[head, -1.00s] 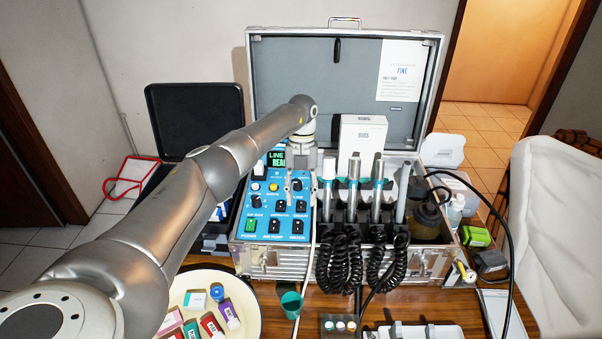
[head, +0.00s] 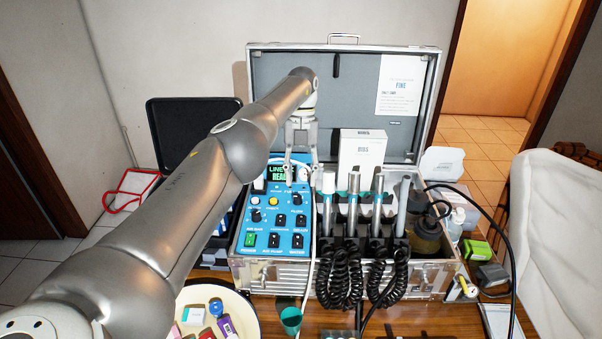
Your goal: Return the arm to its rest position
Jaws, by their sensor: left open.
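My left arm reaches in from the lower left. Its gripper (head: 300,178) is open and empty, with its fingers pointing down above the top part of the blue control panel (head: 268,222). The panel has a lit green display, several knobs and switches, and a green-lit switch at lower left. It sits in the left part of the open metal dental case (head: 340,85). The fingertips appear apart from the panel, though the exact gap is hard to tell. My right gripper is not in view.
Dental handpieces (head: 353,190) with coiled black cords stand right of the panel. A white box (head: 360,155) is behind them. A black open case (head: 195,128) is at left. A round dish (head: 245,312) with small boxes and a green cup (head: 290,318) are in front.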

